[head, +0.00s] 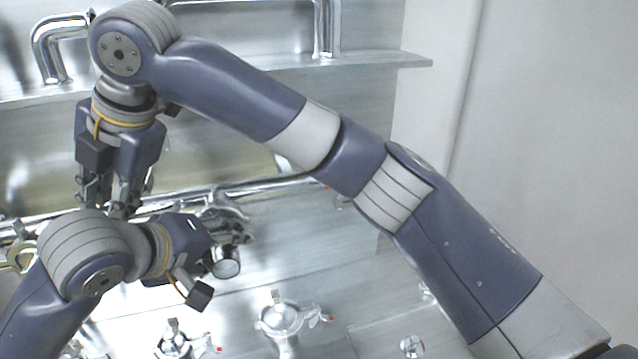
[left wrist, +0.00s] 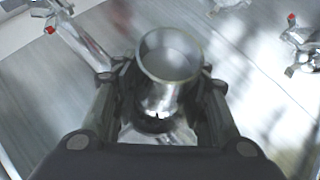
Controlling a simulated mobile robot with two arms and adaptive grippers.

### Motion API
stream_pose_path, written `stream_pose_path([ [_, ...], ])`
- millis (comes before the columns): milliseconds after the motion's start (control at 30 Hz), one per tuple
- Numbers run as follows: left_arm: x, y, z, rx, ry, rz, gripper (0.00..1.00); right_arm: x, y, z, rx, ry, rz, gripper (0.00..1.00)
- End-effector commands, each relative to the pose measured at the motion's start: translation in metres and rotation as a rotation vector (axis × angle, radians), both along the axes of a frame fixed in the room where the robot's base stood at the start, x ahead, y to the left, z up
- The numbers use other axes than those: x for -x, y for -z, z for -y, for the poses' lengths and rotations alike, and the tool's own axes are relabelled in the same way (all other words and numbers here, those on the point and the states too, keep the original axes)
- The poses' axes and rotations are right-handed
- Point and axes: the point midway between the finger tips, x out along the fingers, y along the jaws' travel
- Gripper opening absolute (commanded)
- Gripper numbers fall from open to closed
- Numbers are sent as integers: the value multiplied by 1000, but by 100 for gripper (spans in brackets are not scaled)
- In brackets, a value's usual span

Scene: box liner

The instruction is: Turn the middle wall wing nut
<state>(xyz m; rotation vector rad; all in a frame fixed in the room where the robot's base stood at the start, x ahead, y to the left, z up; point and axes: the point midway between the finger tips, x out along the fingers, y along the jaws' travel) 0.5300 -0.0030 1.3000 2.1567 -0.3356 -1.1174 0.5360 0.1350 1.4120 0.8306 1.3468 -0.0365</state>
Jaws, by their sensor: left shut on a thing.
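My left gripper (head: 235,248) comes in from the left and is shut on a shiny silver flared cylinder (head: 226,263). In the left wrist view the cylinder (left wrist: 170,55) sits between the two fingers with its round open end facing the camera. I cannot tell whether it is the middle wall wing nut or is joined to one. A silver fitting (head: 222,204) shows just behind the left gripper. My right gripper (head: 109,197) points down at the left, above and behind the left wrist. Its fingers look apart, but their tips are partly hidden behind my left arm.
Silver valve-like fittings with red tips, one at the lower middle (head: 281,318) and one further left (head: 172,340), stand on the metal surface. A metal ledge (head: 370,61) with pipes runs along the back. My right arm crosses the view diagonally. My arms are close together.

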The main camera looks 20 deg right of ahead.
Motion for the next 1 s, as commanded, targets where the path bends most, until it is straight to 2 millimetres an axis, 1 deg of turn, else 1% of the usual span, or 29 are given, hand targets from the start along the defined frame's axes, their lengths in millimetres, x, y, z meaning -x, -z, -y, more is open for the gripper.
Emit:
stream_pose_path([
  [33, -1, -1, -1, 1, -5, 1, 2, 0, 4, -1, -50, 25, -25, 26],
  [267, -1, -1, -1, 1, -5, 1, 2, 0, 7, -5, -284, 164, -142, 26],
  [467, -1, -1, -1, 1, -6, 2, 2, -2, 6, -1, -485, 292, -258, 26],
  [767, -1, -1, -1, 1, -6, 2, 2, -7, 0, 19, -776, 489, -457, 26],
  [1000, -1, -1, -1, 1, -5, 2, 2, -11, -5, 44, -1002, 651, -653, 26],
])
